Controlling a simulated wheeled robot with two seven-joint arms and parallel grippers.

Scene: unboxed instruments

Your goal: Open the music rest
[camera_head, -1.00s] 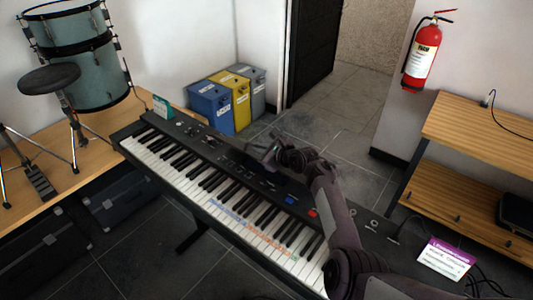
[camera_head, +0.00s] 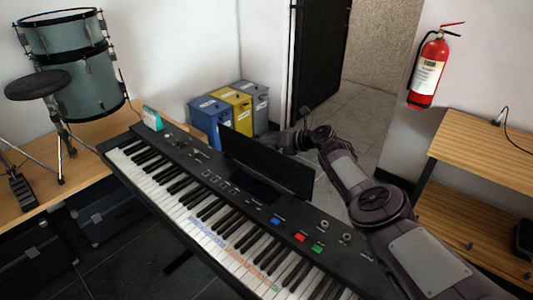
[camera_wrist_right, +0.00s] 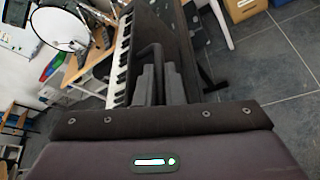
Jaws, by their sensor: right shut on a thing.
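The music rest (camera_head: 268,164) is a flat black panel standing raised, leaning slightly, along the back of the black keyboard (camera_head: 150,172). My right arm reaches in from the right behind the panel. The right gripper is at the rest's upper back edge in the head view, its fingertips hidden by the panel. In the right wrist view its two grey fingers (camera_wrist_right: 160,84) are close together, shut on a dark part of the music rest; the exact contact is hard to see. My left gripper is not in view.
Blue, yellow and grey bins (camera_head: 232,106) stand behind the keyboard. A drum set (camera_head: 82,85) is at the left. A wooden shelf (camera_head: 480,155) and a red fire extinguisher (camera_head: 429,70) are at the right. Tiled floor (camera_head: 345,115) is open behind the keyboard.

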